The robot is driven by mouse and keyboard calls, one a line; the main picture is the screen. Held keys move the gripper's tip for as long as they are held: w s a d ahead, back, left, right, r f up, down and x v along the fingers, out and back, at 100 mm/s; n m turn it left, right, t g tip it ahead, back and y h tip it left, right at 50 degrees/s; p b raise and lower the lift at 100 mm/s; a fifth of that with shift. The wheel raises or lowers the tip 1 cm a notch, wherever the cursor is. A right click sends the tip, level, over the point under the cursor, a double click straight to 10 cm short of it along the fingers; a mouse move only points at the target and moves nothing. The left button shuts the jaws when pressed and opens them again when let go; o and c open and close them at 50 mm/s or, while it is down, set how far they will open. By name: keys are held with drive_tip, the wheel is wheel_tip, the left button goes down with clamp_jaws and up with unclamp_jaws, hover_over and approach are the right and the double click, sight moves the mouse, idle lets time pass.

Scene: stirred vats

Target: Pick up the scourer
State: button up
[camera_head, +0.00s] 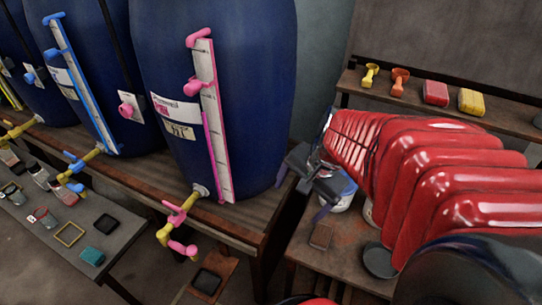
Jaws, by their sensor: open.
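Which item is the scourer is not certain. A teal block (92,256) lies on the low bench at the left. A red block (436,92) and a yellow block (471,101) lie on the back shelf. My gripper (306,185) is open, with dark fingers, between the nearest blue vat and a white tub. My red arm hides much of the right side.
Large blue vats (215,75) with gauges and taps (177,215) stand on a wooden bench. A white tub (340,193) stands behind my gripper. A dark round thing (379,260) is on the table (300,250). Yellow (370,75) and orange scoops (399,80) lie on the shelf.

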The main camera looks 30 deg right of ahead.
drive_tip(key=s+d+f+m+y, duration=0.1)
drive_tip(key=s+d+f+m, duration=0.3)
drive_tip(key=d+f+m, duration=0.7)
drive_tip(key=d+m, duration=0.3)
drive_tip(key=shift+s+d+f+t+y, duration=0.2)
drive_tip(key=shift+f+t+y, duration=0.1)
drive_tip(key=shift+f+y, duration=0.1)
drive_tip(key=shift+a, duration=0.1)
hover_over(323, 234)
drive_tip(key=s+d, duration=0.1)
drive_tip(key=s, duration=0.1)
drive_tip(key=shift+w+f, duration=0.15)
drive_tip(key=shift+f, duration=3.85)
drive_tip(key=shift+d+x, duration=0.2)
drive_tip(key=shift+x, duration=2.4)
